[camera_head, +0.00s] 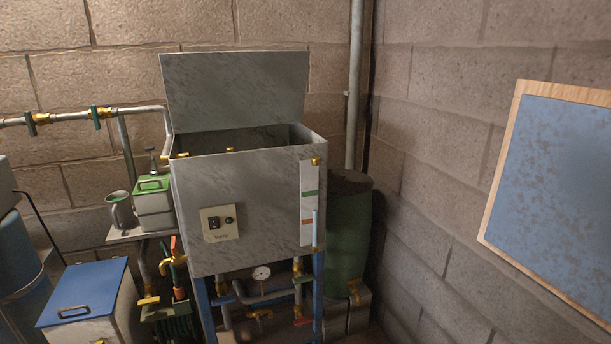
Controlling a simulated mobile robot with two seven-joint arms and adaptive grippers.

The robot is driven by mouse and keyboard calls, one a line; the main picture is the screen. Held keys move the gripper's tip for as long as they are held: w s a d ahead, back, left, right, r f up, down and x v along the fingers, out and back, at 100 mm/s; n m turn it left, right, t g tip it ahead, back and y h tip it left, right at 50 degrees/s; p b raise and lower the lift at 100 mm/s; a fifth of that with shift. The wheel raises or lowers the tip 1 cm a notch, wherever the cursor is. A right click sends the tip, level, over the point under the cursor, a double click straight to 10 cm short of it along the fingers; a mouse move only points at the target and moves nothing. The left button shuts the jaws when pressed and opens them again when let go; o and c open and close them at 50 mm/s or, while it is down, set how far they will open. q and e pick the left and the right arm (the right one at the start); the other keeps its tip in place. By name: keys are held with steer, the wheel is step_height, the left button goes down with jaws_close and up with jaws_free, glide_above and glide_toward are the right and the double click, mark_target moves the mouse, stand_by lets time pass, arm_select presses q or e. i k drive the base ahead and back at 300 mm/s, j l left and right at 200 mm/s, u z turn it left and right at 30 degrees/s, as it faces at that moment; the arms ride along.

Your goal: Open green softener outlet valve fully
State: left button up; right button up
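A green-handled valve (97,117) with a brass body sits on the horizontal pipe on the back wall at the upper left. Its handle looks roughly upright, across the pipe. I see no label telling which of these is the softener outlet valve. Neither of my grippers is in view.
The grey tank (245,200) with its lid raised stands centre on blue legs. A green barrel (349,230) stands at its right. A green-lidded canister (153,204) and a jug (121,211) rest on a shelf. A blue-lidded box (84,291) is lower left.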

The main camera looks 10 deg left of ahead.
mark_target(32, 123)
steer(key=u, duration=1.8)
steer(key=i+j+u, duration=0.2)
steer(key=i+j, duration=0.75)
steer(key=i, duration=0.1)
